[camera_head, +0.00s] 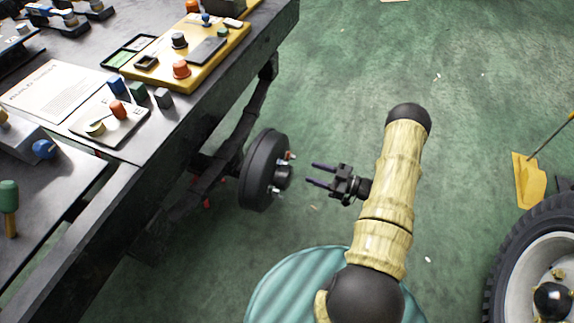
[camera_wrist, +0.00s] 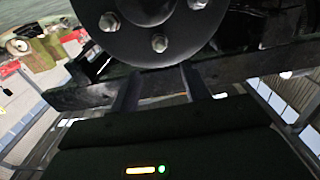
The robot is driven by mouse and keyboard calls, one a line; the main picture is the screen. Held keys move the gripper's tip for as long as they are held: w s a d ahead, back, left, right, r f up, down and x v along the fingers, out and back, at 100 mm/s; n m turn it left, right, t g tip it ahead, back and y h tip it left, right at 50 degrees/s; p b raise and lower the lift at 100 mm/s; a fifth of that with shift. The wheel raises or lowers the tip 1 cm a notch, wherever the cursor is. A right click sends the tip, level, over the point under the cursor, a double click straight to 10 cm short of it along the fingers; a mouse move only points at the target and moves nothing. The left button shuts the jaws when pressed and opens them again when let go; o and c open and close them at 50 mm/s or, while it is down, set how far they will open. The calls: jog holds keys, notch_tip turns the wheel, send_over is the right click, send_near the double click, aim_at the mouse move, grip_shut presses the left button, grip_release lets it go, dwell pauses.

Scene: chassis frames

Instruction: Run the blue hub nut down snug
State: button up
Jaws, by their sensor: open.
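The dark wheel hub (camera_head: 258,172) stands on the axle beside the workbench, its studded face turned right toward my gripper. In the wrist view the hub face (camera_wrist: 140,45) fills the top, with several pale studs or nuts on it. I cannot make out a blue nut on the hub in either view; part of the face is cut off in the wrist view. My gripper (camera_head: 314,174) is open and empty, just right of the hub's centre and apart from it. Its two fingers (camera_wrist: 160,76) point at the hub, low in its face in the wrist view.
The workbench (camera_head: 215,105) runs along the left, with a yellow tray (camera_head: 212,58), a blue knob (camera_head: 45,149) and several coloured parts. A tyred wheel (camera_head: 535,270) is at the lower right, near a yellow object (camera_head: 528,180). The green floor right of my arm is mostly clear.

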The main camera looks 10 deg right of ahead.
aim_at(283, 162)
jog(key=b+x, duration=0.2)
jog(key=x, duration=0.8)
jog(key=shift+w+a, duration=0.2)
jog(key=shift+a, duration=0.1)
jog(key=c, duration=1)
jog(key=shift+m, duration=0.4)
